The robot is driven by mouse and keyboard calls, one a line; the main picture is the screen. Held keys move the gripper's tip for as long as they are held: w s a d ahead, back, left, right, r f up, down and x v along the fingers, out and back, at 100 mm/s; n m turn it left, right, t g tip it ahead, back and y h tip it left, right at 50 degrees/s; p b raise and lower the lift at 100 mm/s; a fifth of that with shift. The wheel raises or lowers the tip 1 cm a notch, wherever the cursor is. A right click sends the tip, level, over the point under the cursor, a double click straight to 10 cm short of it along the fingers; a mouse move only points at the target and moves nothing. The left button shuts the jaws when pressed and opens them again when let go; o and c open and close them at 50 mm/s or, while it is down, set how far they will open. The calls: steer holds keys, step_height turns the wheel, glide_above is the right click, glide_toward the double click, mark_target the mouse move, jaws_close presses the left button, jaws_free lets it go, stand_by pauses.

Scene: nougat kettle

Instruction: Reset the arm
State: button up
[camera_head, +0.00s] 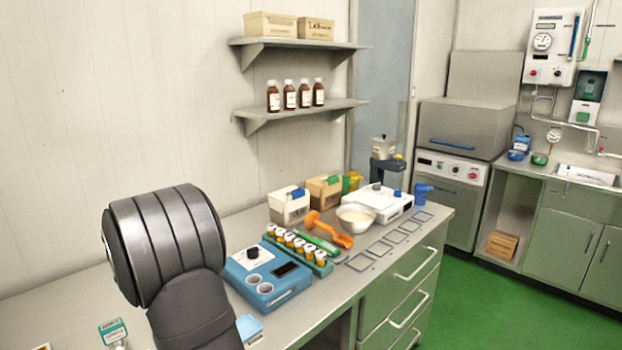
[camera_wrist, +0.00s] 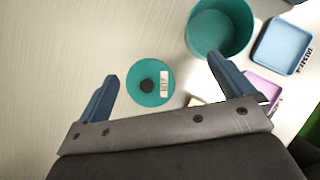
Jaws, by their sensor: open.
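My gripper (camera_wrist: 162,88) shows in the wrist view with its two blue fingers spread wide apart and nothing between them. Beyond and below the fingertips is a round teal lid or disc (camera_wrist: 140,93) with a dark centre and a white label. It appears apart from the fingers. In the head view my dark grey arm fills the lower left, and the gripper itself is out of that picture.
In the wrist view a teal round container (camera_wrist: 192,40), a blue tray (camera_wrist: 282,46) and a purple item (camera_wrist: 262,82) lie to the right. In the head view the counter holds a blue two-well device (camera_head: 262,290), a bowl (camera_head: 356,220) and an orange scoop (camera_head: 325,226).

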steer(key=w+d+r+m+g+h, duration=0.1)
steer(key=d+r+m, duration=0.1)
steer(key=d+r, duration=0.6)
steer(key=w+d+r+m+h, duration=0.1)
steer(key=d+r+m, duration=0.25)
steer(key=d, duration=0.85)
steer(key=shift+n, duration=0.35)
steer(key=a+f, duration=0.1)
steer(key=f, duration=0.1)
steer(key=a+f, duration=0.2)
steer(key=shift+w, duration=0.15)
steer(key=shift+o, duration=0.3)
